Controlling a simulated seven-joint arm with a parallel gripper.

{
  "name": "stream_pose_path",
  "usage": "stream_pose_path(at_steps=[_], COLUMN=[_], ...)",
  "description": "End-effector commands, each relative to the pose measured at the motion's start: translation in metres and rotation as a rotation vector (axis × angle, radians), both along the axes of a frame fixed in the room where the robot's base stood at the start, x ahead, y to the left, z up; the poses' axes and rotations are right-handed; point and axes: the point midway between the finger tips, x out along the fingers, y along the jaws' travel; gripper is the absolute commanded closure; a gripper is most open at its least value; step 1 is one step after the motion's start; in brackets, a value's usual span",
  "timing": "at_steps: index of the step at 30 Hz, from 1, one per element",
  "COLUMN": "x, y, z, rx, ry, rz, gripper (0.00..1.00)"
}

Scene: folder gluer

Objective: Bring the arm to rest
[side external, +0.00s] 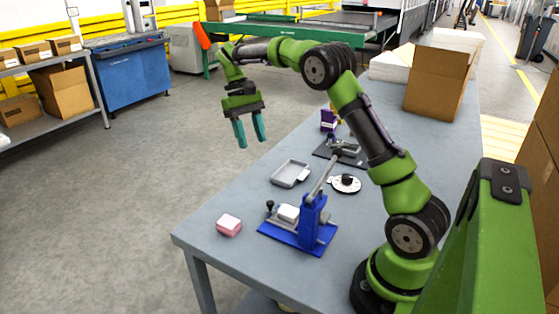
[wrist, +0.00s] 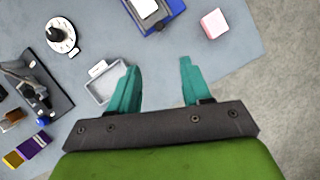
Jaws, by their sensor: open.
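My gripper (side external: 250,142) hangs in the air, past the table's left edge in the side view, with its teal fingers pointing down. The fingers are apart with nothing between them. In the wrist view my gripper (wrist: 158,85) shows two separated fingers, with the grey table edge and floor beyond. My green arm is raised and stretched over the table (side external: 225,200).
On the table are a pink block (side external: 229,225), a blue fixture (side external: 312,222) holding a white block, a grey tray (side external: 291,174), a round dial (side external: 345,184), a black fixture (side external: 343,152) and a purple box (side external: 328,118). An open carton (side external: 437,83) stands farther back.

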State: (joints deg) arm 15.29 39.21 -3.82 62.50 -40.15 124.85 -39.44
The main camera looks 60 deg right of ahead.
Motion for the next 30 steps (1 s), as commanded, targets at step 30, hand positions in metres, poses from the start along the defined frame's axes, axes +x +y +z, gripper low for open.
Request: stream_pose_path(at_steps=[30], x=[-0.168], y=[0.145], z=[0.042], rx=[-0.006], ry=[-0.854], rz=[-0.072], gripper=[0.52])
